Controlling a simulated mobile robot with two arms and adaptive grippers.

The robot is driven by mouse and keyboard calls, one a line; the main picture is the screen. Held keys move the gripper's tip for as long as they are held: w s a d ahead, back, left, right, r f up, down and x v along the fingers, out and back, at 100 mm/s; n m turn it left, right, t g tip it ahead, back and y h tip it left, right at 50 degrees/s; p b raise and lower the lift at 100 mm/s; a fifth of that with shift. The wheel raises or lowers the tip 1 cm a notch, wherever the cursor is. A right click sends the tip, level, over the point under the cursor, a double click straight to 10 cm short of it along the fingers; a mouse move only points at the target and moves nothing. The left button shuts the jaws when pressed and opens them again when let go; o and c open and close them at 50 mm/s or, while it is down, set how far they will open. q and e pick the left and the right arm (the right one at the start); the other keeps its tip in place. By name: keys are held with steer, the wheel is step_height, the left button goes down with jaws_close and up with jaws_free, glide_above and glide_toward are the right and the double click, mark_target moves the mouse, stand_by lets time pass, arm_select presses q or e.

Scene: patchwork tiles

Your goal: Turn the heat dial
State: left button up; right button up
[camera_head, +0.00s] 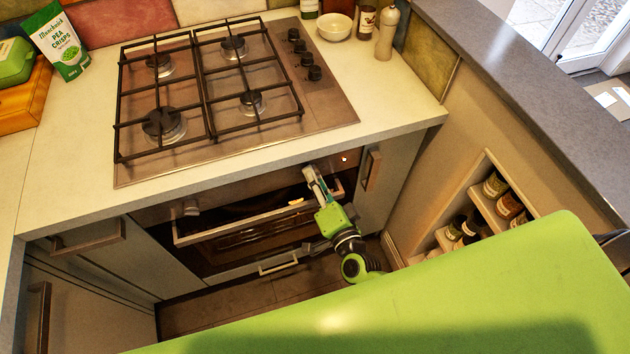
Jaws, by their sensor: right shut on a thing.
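My right gripper (313,179) reaches up to the oven's front panel, just under the counter edge. It is shut on what appears to be the heat dial there; the fingers and the counter edge hide the dial, so its angle cannot be told. Another knob (190,208) shows on the left part of the same panel. The oven door handle (250,220) is a long pale bar below the panel. My left gripper is not in view.
A gas hob (325,100) with black grates and several knobs is set in the pale counter above. To the right, a low wall has a niche shelf with jars (508,205). Cabinets flank the oven.

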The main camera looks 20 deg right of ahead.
steer(key=shift+d+m+t+y+b, duration=0.1)
steer(key=shift+m+t+y+b, duration=0.15)
steer(key=shift+m+b, duration=2.3)
steer(key=shift+m+t+y+b, duration=0.15)
steer(key=shift+m+y+b, duration=0.2)
steer(key=shift+m+b, duration=2.2)
steer(key=shift+m+p, duration=0.85)
steer(key=shift+m, duration=0.15)
steer(key=o, duration=1.1)
steer(key=s, duration=0.4)
steer(key=s+d, duration=0.1)
steer(key=s, duration=0.7)
steer(key=shift+d, duration=0.35)
